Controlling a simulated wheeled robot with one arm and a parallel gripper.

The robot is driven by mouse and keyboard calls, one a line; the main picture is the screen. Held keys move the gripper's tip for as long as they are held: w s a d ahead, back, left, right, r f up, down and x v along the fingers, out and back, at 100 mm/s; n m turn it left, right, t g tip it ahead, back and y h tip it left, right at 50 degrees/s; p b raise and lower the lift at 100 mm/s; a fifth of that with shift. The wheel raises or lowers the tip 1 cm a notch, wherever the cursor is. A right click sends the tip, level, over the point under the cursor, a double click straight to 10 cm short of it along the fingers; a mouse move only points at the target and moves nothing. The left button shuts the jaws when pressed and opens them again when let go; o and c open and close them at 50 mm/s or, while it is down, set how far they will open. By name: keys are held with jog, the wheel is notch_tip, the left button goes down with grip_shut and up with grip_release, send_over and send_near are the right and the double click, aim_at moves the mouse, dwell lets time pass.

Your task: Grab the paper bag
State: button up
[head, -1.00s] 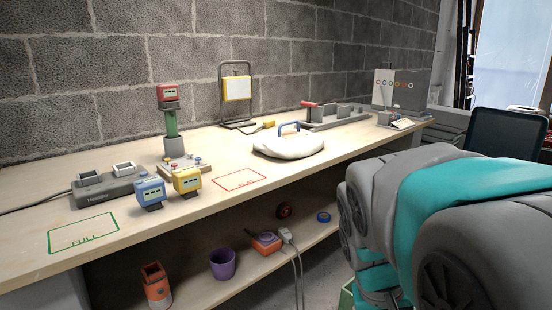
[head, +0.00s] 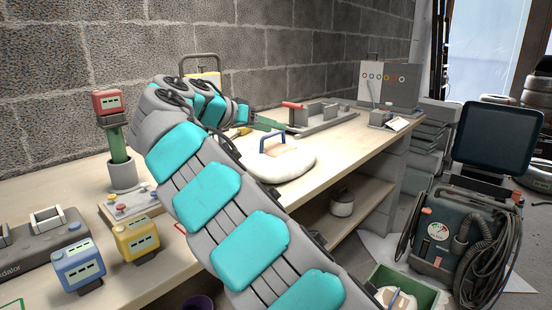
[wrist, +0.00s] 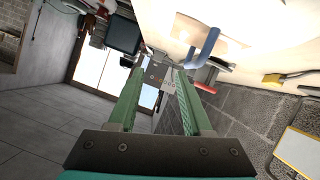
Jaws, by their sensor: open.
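I cannot pick out a clear paper bag in either view. A rounded, off-white lump with a blue handle (head: 286,161) lies on the bench, and I cannot tell what it is made of. The handle also shows in the wrist view (wrist: 204,48), right of the fingers. My gripper (head: 275,124) reaches over the bench, behind the lump in the head view. Its green fingers (wrist: 163,85) are apart with nothing held between them. My arm hides part of the bench.
A rack with a red handle (head: 318,119) stands beyond my gripper, with a panel of coloured rings (head: 388,84) behind. Blue (head: 78,267) and yellow (head: 136,238) boxes sit front left. A green crate (head: 417,287) stands below right, near a dark machine (head: 462,235).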

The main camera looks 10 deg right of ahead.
aim_at(273, 135)
jog(key=shift+t, duration=0.5)
jog(key=w+a, duration=0.1)
jog(key=w+a+f, duration=0.1)
jog(key=a, duration=0.1)
jog(key=shift+w+a+f, duration=0.15)
jog(key=shift+w+a, duration=0.1)
jog(key=shift+a, duration=0.05)
jog(key=shift+w+a+f+y, duration=0.1)
jog(key=shift+w+f+y, duration=0.05)
jog(key=shift+y, duration=0.15)
jog(key=shift+x, duration=3.8)
jog(key=shift+c, duration=0.4)
grip_shut()
